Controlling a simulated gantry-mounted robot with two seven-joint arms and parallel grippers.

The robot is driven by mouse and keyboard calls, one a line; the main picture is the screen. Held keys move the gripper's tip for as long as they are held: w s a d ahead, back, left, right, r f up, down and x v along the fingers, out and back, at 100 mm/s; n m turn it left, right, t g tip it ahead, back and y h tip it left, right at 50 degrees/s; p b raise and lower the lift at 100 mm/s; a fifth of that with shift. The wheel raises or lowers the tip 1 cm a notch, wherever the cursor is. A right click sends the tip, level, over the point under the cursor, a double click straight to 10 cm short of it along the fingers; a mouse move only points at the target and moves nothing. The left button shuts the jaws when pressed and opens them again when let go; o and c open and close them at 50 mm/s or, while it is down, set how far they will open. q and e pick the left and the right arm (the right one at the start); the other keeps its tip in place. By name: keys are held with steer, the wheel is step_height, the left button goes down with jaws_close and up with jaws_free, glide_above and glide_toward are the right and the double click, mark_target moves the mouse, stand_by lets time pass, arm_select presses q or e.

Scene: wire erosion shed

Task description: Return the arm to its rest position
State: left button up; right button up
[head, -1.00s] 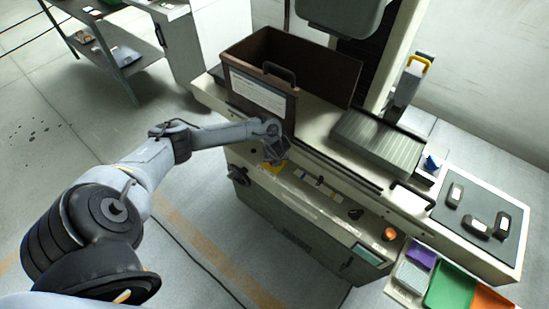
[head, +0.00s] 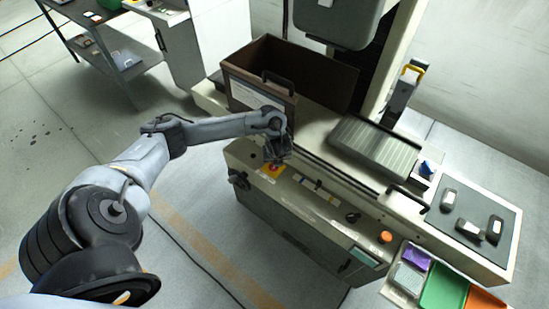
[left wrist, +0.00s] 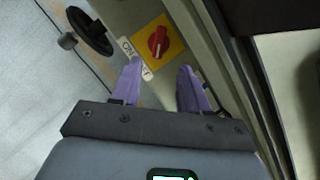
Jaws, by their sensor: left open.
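My left arm reaches in from the left in the head view, and its gripper (head: 277,152) hangs at the machine's front edge, just above a red rotary switch on a yellow plate (head: 271,170). In the left wrist view, the two purple fingers of the gripper (left wrist: 160,75) are apart with nothing between them. The red switch (left wrist: 158,43) shows just beyond the fingertips; the gripper is not closed on it. My right gripper is in neither view.
A brown bin (head: 310,72) stands on the machine behind my gripper. A black handwheel (head: 238,178) is left of the switch, and an orange knob (head: 385,237) is further right. Coloured trays (head: 442,285) sit at lower right. Open floor lies left of the machine.

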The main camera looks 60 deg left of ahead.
arm_select(q)
steer(key=shift+d+r, duration=0.2)
steer(key=shift+r, duration=0.25)
steer(key=shift+s, duration=0.1)
